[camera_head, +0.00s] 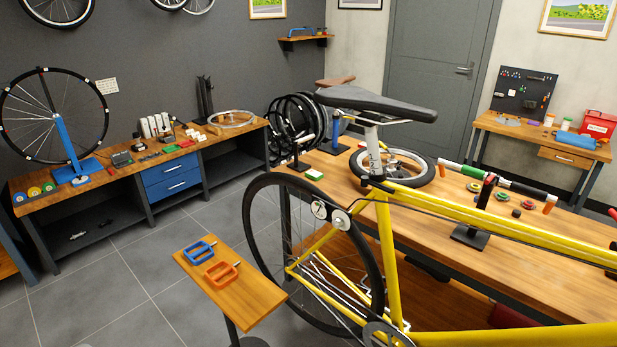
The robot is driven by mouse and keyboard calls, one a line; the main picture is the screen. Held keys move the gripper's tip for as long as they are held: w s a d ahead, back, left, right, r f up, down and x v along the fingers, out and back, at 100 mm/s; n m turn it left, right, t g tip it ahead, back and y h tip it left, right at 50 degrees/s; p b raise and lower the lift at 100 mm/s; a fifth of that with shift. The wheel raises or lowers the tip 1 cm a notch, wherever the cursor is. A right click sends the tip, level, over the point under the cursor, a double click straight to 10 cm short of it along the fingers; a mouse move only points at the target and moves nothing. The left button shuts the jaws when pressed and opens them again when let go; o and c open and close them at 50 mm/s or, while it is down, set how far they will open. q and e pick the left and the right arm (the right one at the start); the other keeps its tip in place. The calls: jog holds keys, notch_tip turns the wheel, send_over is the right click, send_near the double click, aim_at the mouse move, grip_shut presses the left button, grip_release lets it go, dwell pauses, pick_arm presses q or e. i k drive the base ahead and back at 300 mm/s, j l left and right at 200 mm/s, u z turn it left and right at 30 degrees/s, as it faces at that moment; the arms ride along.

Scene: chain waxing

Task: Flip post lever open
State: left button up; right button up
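A yellow bicycle (388,258) stands in the middle right, with its rear wheel (256,222) towards me on the left. Its black saddle (375,103) sits on a pale seat post (373,148). The post enters the frame at a dark collar (374,181). Any lever at that collar is too small to tell, so I cannot say whether it is open or closed. Neither of my grippers is in view.
A small wooden stand (245,305) with a blue and an orange frame-shaped piece stands left of the rear wheel. A long wooden workbench (440,215) runs behind the bicycle. Another bench (125,172) lines the left wall. Grey tiled floor (150,265) is free at left.

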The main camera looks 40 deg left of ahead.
aim_at(365, 181)
jog(key=u, duration=0.7)
